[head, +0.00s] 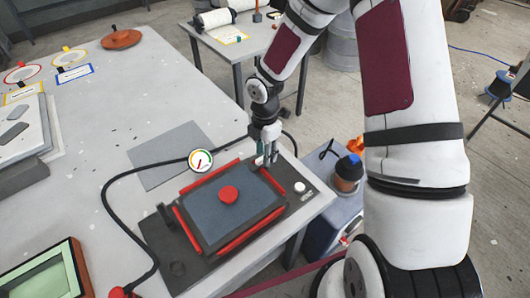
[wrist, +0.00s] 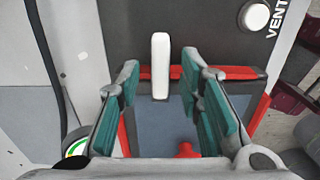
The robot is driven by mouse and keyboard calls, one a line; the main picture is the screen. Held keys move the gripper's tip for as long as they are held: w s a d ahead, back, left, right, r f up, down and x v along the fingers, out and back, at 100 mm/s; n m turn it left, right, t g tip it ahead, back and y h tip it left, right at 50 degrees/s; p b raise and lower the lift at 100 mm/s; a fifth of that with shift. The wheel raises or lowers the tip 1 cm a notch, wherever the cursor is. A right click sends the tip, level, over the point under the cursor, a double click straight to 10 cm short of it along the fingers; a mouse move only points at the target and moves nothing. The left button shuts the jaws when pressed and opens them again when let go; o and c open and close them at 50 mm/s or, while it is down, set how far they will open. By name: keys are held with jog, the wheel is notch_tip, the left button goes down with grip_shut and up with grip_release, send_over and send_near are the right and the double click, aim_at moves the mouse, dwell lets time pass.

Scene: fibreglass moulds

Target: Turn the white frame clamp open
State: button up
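The white frame clamp (wrist: 160,66) is an upright white bar in the wrist view, crossing the red bar at the frame's edge. In the head view my gripper hides most or all of it. My gripper (head: 265,158) is above the far right edge of the frame. In the wrist view my gripper (wrist: 159,68) is open, with teal pads on both sides of the clamp and a visible gap to each. The frame has red bars (head: 249,229) around a blue-grey sheet (head: 222,212) with a red knob (head: 229,194) on it.
A white round button (head: 299,187) marked VENT sits on the dark base beside the frame; it shows in the wrist view (wrist: 255,15). A dial gauge (head: 201,160) and black hose (head: 112,220) lie to the left. A green-screened orange box (head: 48,275) stands front left.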

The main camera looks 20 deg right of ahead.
jog(key=shift+f, duration=0.25)
grip_shut()
